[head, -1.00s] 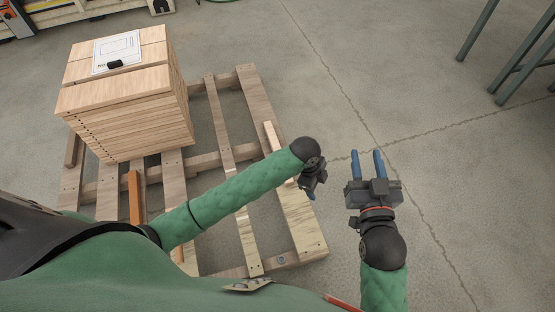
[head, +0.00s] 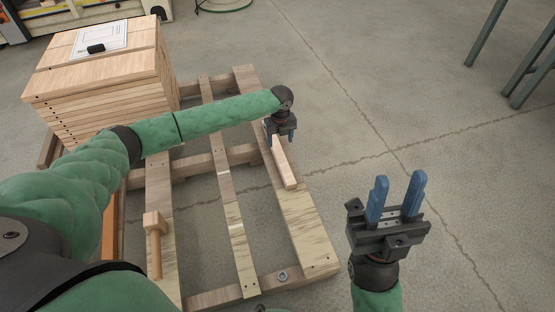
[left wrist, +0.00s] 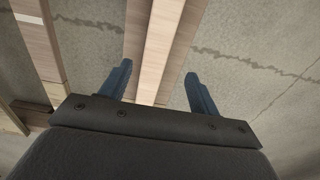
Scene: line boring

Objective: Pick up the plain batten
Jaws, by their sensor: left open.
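The plain batten (head: 286,167) is a short pale wooden strip lying along the right-hand board of the pallet (head: 310,230). My left gripper (head: 281,137) is above the batten's far end, with its fingers pointing down. In the left wrist view the batten (left wrist: 163,45) runs between the two blue fingers (left wrist: 158,75), with a gap on each side. That gripper is open and holds nothing. Its hand hides part of the batten's far end in the head view. My right gripper (head: 399,195) is open and empty, over bare floor to the right of the pallet.
A stack of boards (head: 105,95) with a paper sheet (head: 101,40) and a small black object (head: 96,49) stands at the pallet's far left. A wooden mallet (head: 155,232) and a metal ring (head: 282,276) lie on the pallet. Green metal legs (head: 487,32) stand at right. The floor between is clear.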

